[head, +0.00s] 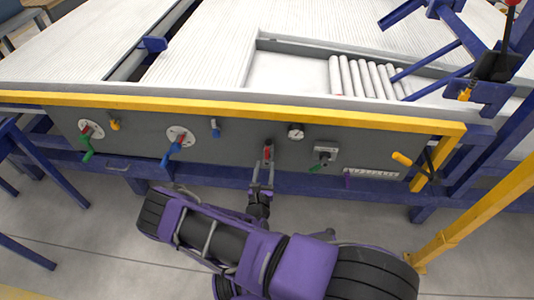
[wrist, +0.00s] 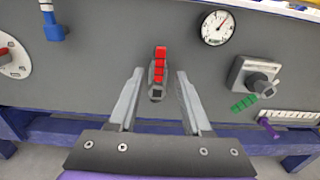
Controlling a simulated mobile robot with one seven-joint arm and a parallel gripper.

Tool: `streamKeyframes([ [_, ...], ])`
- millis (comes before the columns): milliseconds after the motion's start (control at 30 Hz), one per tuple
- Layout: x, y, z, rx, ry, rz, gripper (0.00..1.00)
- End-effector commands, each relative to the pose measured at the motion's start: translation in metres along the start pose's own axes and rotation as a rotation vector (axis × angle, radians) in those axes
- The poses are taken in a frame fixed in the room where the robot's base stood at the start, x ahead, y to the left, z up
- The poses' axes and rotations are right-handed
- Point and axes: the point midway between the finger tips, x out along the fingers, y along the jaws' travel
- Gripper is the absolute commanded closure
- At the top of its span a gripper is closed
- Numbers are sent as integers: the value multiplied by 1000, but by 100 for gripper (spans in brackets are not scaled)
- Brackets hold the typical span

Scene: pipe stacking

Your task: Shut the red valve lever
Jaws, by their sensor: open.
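The red valve lever (wrist: 160,65) is on the grey panel, pointing up from its grey valve body (wrist: 157,90) in the wrist view. It also shows in the head view (head: 267,152), just beyond my fingertips. My gripper (wrist: 158,75) is open and empty. Its two fingers reach toward the panel, one on each side of the valve's lower part. The red lever stands between and slightly above the fingertips in the picture. I cannot tell whether either finger touches the valve.
A pressure gauge (wrist: 217,28) sits up and right of the red lever. A blue valve (wrist: 53,27) is up and left. A blue rail (head: 220,172) runs below the panel.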

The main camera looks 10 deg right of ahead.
Motion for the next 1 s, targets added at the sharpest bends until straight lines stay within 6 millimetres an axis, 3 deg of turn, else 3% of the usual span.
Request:
streamKeyframes([
  [100, 26, -1, -1, 0, -2, -2, 51],
  [333, 62, 0, -1, 1, -1, -1, 51],
  [500, 73, 0, 0, -1, -1, 0, 51],
  [767, 75, 0, 0, -1, 0, 0, 51],
  [800, 75, 0, 0, -1, -1, 0, 53],
  [1000, 74, 0, 0, -1, -1, 0, 89],
])
